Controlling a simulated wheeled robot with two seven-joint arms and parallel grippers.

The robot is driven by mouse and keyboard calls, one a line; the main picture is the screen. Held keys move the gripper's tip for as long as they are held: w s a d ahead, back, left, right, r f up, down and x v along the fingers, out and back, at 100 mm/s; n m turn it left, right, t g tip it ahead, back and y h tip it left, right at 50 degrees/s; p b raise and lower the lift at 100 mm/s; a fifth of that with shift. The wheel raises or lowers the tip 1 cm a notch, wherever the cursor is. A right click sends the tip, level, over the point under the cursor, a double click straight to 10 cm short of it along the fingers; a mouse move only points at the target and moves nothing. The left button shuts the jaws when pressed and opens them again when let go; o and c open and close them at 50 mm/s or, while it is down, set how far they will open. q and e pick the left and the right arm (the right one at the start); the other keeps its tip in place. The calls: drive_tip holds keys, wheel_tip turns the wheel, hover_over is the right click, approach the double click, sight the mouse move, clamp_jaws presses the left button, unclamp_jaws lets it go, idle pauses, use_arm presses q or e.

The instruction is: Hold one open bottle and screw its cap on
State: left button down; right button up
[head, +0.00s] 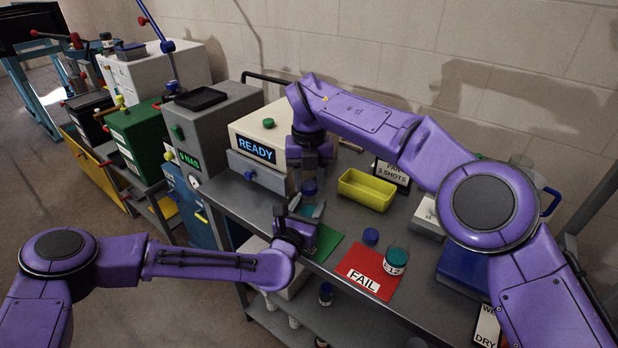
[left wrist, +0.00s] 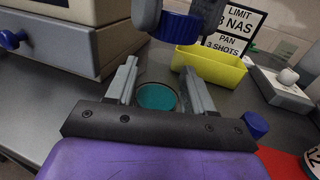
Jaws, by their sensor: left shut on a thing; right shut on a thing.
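An open bottle of teal liquid (left wrist: 158,97) sits between the fingers of my left gripper (left wrist: 160,85), which is shut on it. My left gripper is low over the bench in the head view (head: 308,211), where it largely hides the bottle. My right gripper (head: 309,182) points down from above, shut on a blue cap (head: 309,188). In the left wrist view the cap (left wrist: 175,27) hangs above and beyond the bottle mouth, apart from it.
A green mat (head: 326,242) lies beside my left gripper. A yellow tray (head: 366,190) stands behind, and a READY box (head: 256,150) stands left.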

sight(309, 210)
drive_tip(key=shift+f, duration=0.9)
drive_tip(key=shift+f, duration=0.6)
